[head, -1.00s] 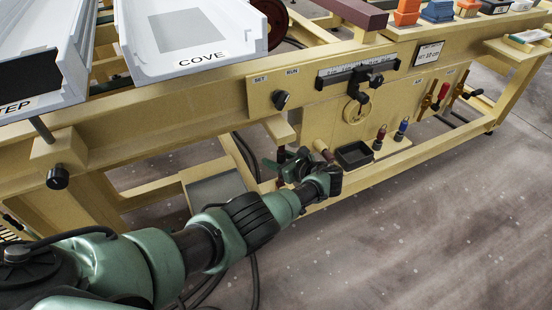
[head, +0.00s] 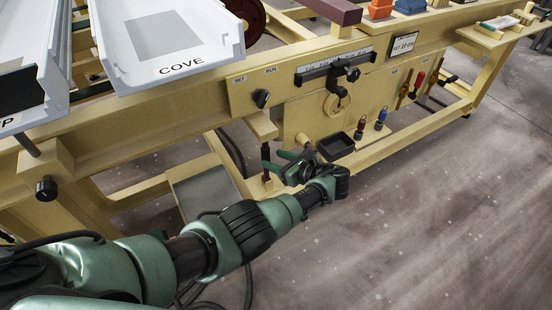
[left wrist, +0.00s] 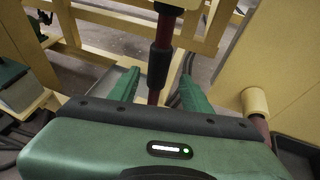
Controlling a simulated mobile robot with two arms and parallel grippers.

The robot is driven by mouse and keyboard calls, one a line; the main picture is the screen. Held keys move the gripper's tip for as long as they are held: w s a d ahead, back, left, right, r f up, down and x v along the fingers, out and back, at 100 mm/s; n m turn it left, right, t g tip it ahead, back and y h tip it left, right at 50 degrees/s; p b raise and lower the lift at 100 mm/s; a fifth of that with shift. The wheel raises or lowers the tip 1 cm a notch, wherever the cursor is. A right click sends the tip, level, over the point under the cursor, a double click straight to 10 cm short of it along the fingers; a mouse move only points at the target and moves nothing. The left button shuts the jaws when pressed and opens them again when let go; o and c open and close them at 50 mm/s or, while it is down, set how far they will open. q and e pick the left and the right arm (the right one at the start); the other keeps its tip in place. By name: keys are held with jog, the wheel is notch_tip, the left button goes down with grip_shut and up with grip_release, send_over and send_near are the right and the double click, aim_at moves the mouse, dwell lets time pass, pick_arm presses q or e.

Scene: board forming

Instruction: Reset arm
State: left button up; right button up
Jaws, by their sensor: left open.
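My left gripper (head: 282,162) is low in front of the yellow bench, under the SET/RUN knob. It is open, with green fingers apart in the left wrist view (left wrist: 158,88). A dark red rod with a black sleeve (left wrist: 160,62) stands upright beyond and between the fingertips in that view; I cannot tell how deep it lies between them. The same rod (head: 266,158) shows beneath a yellow block in the head view, just left of the fingers. No contact is visible. My right gripper is out of view.
The yellow bench (head: 150,116) carries white channels, one labelled COVE (head: 182,66). Floor at right is clear.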

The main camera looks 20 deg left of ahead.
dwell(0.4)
pick_arm(q)
jog(key=s+d+f+n+g+h, duration=0.25)
jog(key=s+f+n+h, duration=0.45)
jog(key=s+f, duration=1.2)
jog(key=s+f+n+g+h, duration=0.2)
jog(key=s+f+n+h, duration=0.1)
jog(key=s+f+n, duration=0.55)
jog(key=s+a+r+n+h+p, duration=0.1)
jog(key=s+a+n+p, duration=0.1)
jog(key=s+p, duration=0.6)
jog(key=s+a+r+n+h+p, duration=0.1)
jog(key=s+a+n+p, duration=0.2)
jog(key=s+p, duration=0.5)
jog(key=s, duration=1.2)
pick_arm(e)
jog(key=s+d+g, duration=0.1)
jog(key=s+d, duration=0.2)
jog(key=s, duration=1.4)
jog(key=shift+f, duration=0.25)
pick_arm(q)
jog(key=shift+s, duration=0.1)
